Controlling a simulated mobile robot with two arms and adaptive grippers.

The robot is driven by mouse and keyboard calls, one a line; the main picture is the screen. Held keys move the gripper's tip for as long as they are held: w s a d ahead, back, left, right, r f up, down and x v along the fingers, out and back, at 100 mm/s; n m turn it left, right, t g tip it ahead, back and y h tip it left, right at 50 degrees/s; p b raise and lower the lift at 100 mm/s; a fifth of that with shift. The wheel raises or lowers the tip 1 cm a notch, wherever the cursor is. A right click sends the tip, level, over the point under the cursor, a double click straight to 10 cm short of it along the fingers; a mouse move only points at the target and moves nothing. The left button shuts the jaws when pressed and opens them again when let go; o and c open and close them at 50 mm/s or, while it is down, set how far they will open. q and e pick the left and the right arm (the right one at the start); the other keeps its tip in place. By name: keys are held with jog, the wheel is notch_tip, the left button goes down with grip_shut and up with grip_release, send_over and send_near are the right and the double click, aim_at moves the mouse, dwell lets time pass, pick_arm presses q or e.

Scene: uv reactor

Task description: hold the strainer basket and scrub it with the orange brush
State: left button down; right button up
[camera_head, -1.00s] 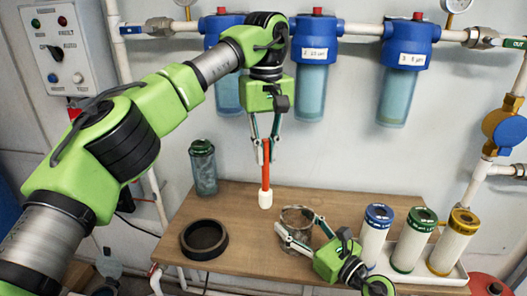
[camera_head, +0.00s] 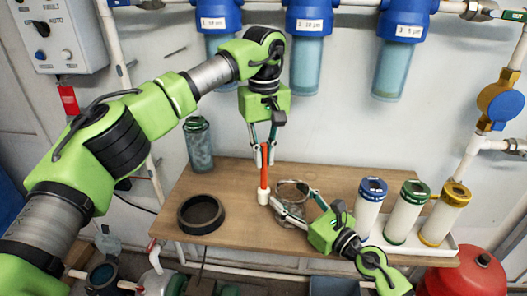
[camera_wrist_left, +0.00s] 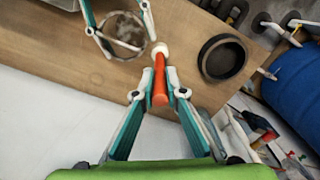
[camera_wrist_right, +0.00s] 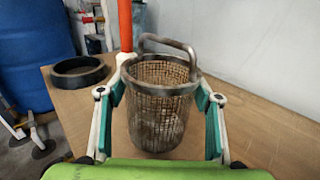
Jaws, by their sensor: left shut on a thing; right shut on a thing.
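My left gripper (camera_head: 264,150) is shut on the orange brush (camera_head: 264,172) and holds it upright, its white head (camera_head: 263,196) downward. The brush also shows in the left wrist view (camera_wrist_left: 160,84). The strainer basket (camera_wrist_right: 160,112), a metal mesh cup with a curved handle, is between the fingers of my right gripper (camera_wrist_right: 160,98), which is shut on it near the rim. In the head view the basket (camera_head: 291,188) is partly hidden by the right gripper. The brush head is just left of the basket, outside its rim; contact cannot be told.
A black ring (camera_head: 201,214) lies on the wooden table (camera_head: 240,240) to the left. A grey-green canister (camera_head: 200,145) stands behind it. Blue, green and gold capped filters (camera_head: 407,210) stand in a white tray (camera_head: 440,254) at right. Filter housings (camera_head: 306,50) hang on the wall above.

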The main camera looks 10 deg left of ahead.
pick_arm(q)
jog(key=shift+d, duration=0.8)
dwell(0.5)
notch_tip(320, 180, down, 3)
jog(key=shift+f, duration=0.2)
dwell(0.5)
jog(key=shift+a, duration=0.25)
jog(key=shift+r, duration=0.15)
jog(key=shift+r, duration=1.55)
jog(key=shift+d, duration=0.3)
